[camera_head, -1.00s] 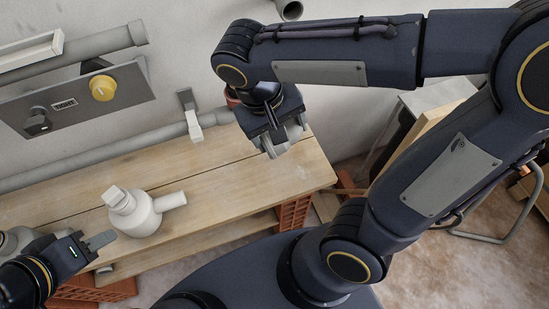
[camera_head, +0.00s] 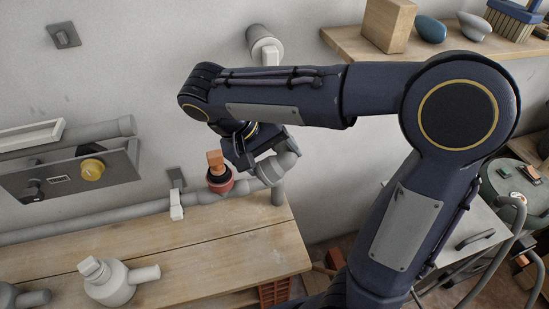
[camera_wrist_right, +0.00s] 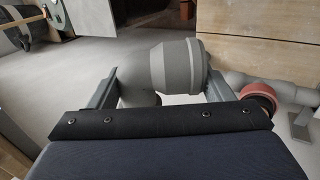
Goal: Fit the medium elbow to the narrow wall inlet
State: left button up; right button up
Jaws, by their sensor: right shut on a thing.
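My right gripper (camera_head: 262,160) is shut on a grey elbow (camera_head: 287,160), held above the back right of the workbench by the wall. In the right wrist view the elbow (camera_wrist_right: 165,72) sits between the two fingers, one opening down, its collared end toward the right. A grey pipe (camera_head: 145,209) runs along the wall to a red-collared fitting (camera_head: 219,182) beside the elbow; whether they touch I cannot tell. A round grey inlet (camera_head: 262,42) with a white tag sticks out of the wall higher up. Which inlet is the narrow one is unclear. My left gripper is out of view.
A pale fitting (camera_head: 110,284) stands on the wooden workbench (camera_head: 215,262). A panel with a yellow knob (camera_head: 92,169) is on the wall at left. A shelf (camera_head: 345,44) holds a wooden block and other items at upper right. The bench middle is clear.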

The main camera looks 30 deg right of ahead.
jog(key=shift+w+d+p, duration=0.2)
jog(key=shift+w+p, duration=0.1)
jog(key=shift+w, duration=0.55)
jog(key=shift+w+d+p, duration=0.2)
jog(key=shift+w+p, duration=0.1)
jog(key=shift+w, duration=0.6)
jog(key=shift+w+d+p, duration=0.2)
jog(key=shift+w+p, duration=0.1)
jog(key=shift+w, duration=0.55)
jog(key=shift+o, duration=1.4)
jog(key=c, duration=0.8)
